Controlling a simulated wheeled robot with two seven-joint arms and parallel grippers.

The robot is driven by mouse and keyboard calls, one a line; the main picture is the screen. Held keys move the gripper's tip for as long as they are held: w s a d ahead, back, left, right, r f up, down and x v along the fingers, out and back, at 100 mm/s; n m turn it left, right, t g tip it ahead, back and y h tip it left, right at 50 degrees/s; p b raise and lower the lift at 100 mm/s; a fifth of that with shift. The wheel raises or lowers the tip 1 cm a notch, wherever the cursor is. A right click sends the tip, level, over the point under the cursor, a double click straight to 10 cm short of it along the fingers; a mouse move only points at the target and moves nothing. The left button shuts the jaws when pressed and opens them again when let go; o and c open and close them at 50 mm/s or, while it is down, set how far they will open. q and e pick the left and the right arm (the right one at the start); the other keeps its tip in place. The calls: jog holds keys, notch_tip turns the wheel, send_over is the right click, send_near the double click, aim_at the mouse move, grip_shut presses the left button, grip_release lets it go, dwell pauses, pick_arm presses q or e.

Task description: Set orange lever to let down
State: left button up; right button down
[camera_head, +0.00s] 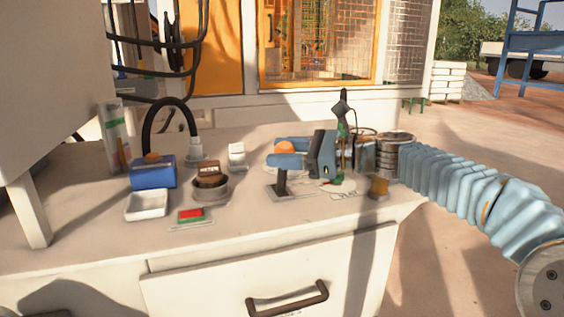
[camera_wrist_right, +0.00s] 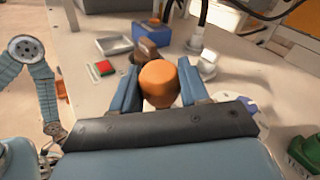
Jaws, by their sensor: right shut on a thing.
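The orange lever's rounded knob (camera_head: 284,147) shows on the worktop right of centre in the head view. It also shows in the right wrist view (camera_wrist_right: 158,82), between two blue fingers. My right gripper (camera_head: 286,154) is shut on this knob, with one finger on each side. A dark base (camera_head: 277,192) sits on the worktop below the fingers. The lever's stem is mostly hidden by the gripper, so I cannot tell its tilt exactly.
Left of the lever stand a blue box with an orange top (camera_head: 153,176), a white tray (camera_head: 146,207), a red and green pad (camera_head: 190,215), a bowl with a brown block (camera_head: 210,190) and a white switch (camera_head: 237,155). A small amber item (camera_head: 378,188) stands near the right edge.

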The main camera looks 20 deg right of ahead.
jog(key=shift+s+f, duration=0.2)
jog(key=shift+s, duration=0.8)
jog(key=shift+a, duration=0.1)
jog(key=c, duration=0.6)
grip_release()
jog(key=shift+s, duration=0.1)
jog(key=p+v, duration=0.1)
jog(key=v, duration=1.3)
